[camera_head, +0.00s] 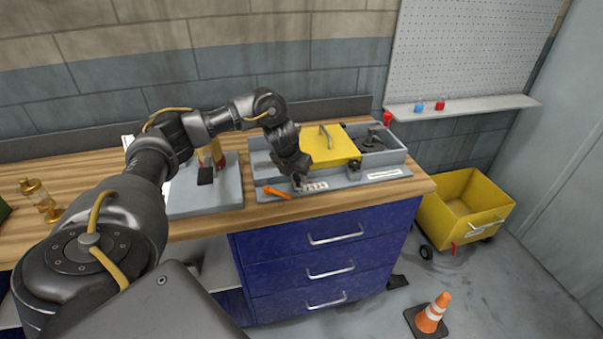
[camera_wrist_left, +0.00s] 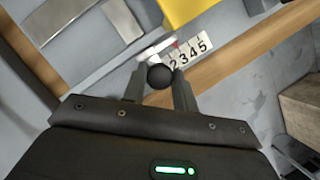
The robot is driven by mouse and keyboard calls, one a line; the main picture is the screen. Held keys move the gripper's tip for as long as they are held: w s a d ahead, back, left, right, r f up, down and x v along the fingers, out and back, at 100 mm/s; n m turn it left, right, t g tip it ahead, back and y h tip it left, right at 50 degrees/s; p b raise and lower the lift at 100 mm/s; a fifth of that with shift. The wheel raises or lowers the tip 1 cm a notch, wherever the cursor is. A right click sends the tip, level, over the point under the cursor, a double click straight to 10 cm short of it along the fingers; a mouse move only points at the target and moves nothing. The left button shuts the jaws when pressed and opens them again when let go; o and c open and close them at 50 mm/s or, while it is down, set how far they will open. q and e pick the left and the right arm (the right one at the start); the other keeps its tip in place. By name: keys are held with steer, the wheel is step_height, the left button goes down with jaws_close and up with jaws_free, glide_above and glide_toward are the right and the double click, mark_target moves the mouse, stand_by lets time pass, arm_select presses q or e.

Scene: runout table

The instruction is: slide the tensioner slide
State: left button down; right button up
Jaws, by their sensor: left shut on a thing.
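The tensioner slide shows in the left wrist view as a dark round knob (camera_wrist_left: 160,76) beside a white scale plate (camera_wrist_left: 190,53) with printed numbers and a small red pointer. My left gripper (camera_wrist_left: 159,80) is shut on the knob, with one finger on each side of it. In the head view my left gripper (camera_head: 298,182) reaches down to the front edge of the grey runout unit (camera_head: 262,160), at the left end of the scale plate (camera_head: 315,186). The knob is hidden there behind the gripper. My right gripper is not in view.
A yellow cover (camera_head: 330,147) with a handle sits on the unit. An orange lever (camera_head: 277,192) lies just left of my gripper. A yellow cart (camera_head: 462,205) and a traffic cone (camera_head: 432,314) stand on the floor.

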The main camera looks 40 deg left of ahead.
arm_select(q)
steer(key=c, duration=1.1)
jaws_free()
steer(key=shift+w+d, duration=0.1)
steer(key=shift+r, duration=0.1)
steer(key=p+v, duration=0.3)
steer(key=v, duration=0.7)
steer(key=shift+r, duration=0.3)
